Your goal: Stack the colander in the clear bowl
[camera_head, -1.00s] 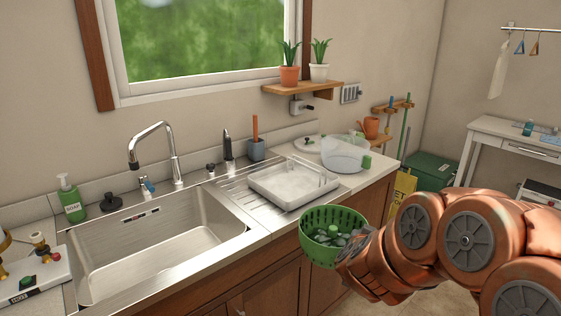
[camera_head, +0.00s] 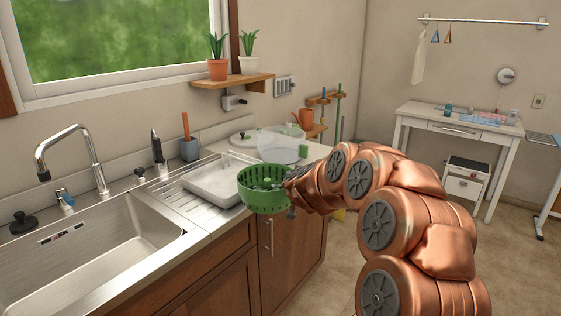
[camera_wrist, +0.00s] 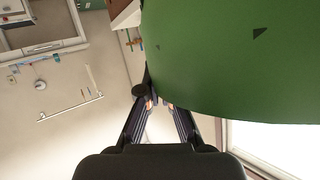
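The green colander (camera_head: 262,202) is held in the air in front of the counter's edge, near the drying tray. It looks about upright, and some greenish pieces lie inside it. My gripper (camera_head: 291,180) is at its right side, shut on its rim; the fingertips are partly hidden. In the wrist view the colander (camera_wrist: 235,65) fills the upper right, and my gripper (camera_wrist: 158,103) meets its edge. The clear bowl (camera_head: 278,147) stands on the counter behind the colander, slightly right of it. My arm and the colander hide little of the bowl, and its inside is hard to make out.
The white drying tray (camera_head: 212,188) lies left of the colander on the drainboard. A pale lid (camera_head: 241,137) lies behind the bowl, and a small green object (camera_head: 303,152) is at its right. The wall shelf (camera_head: 232,82) with potted plants hangs above.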

